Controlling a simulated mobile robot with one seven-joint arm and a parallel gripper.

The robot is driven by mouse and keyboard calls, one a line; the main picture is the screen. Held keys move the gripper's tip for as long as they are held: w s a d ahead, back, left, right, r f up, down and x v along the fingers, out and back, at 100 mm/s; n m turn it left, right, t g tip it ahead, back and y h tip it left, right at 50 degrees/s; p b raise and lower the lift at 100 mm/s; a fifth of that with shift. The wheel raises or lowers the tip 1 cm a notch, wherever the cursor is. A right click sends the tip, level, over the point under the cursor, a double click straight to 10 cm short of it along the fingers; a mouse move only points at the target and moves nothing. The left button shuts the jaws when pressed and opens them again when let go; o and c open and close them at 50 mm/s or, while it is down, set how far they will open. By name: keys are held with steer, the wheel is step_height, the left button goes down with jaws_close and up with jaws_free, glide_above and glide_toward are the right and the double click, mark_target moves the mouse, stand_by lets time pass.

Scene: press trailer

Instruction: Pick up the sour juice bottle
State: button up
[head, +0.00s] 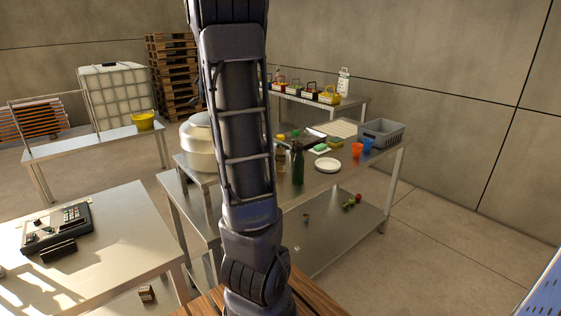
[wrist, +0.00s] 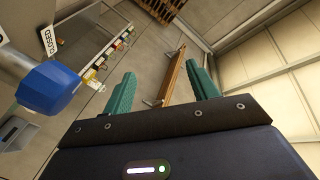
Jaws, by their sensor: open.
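Two bottles stand upright side by side on the metal table (head: 335,178) in the head view: an amber bottle (head: 280,158) with a yellowish-brown body and a dark green bottle (head: 298,165). The labels are too small to read, so I cannot tell which one is the sour juice bottle. My arm passes just left of them and hides part of the table. My gripper (wrist: 160,70) shows in the wrist view with its teal fingers wide apart and nothing between them. It is out of sight in the head view, and no bottle is clear in the wrist view.
A table with a cash register (head: 58,226) stands at left. Floor at right is clear.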

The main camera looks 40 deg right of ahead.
steer(key=d+r+m+t+h, duration=0.1)
steer(key=d+r+m+h, duration=0.2)
steer(key=d, duration=0.6)
steer(key=m+g+h, duration=0.2)
steer(key=m+h, duration=0.1)
steer(key=m, duration=1.7)
glide_above(280, 138)
steer(key=s, duration=0.1)
step_height(280, 138, down, 20)
steer(key=s+a+f+m+y, duration=0.1)
steer(key=s+a+f+m, duration=0.25)
steer(key=f, duration=0.25)
steer(key=s+a+f+m, duration=0.2)
steer(key=s+f+m, duration=0.1)
steer(key=f+m, duration=0.2)
steer(key=shift+g, duration=0.4)
steer(key=x, duration=1)
steer(key=shift+a+r, duration=0.1)
steer(key=shift+r, duration=0.25)
steer(key=shift+w+d, duration=0.45)
